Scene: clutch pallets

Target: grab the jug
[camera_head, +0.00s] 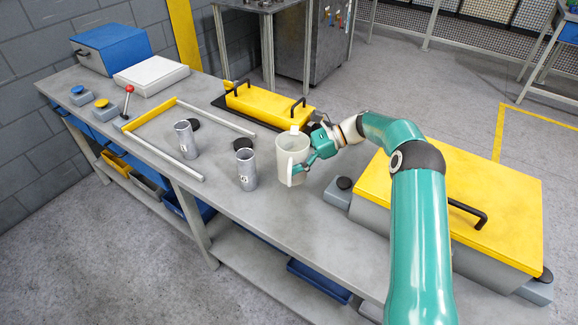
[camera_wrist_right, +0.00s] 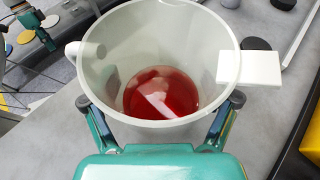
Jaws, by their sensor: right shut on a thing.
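I cannot tell whether the jug's base touches the bench. My left gripper is not in the head view.
Two grey metal cups (camera_head: 246,168) (camera_head: 187,139) stand left of the jug, with black discs beside them. A yellow-lidded box (camera_head: 268,107) with black handles lies behind. A large yellow-lidded case (camera_head: 460,195) is at the right.

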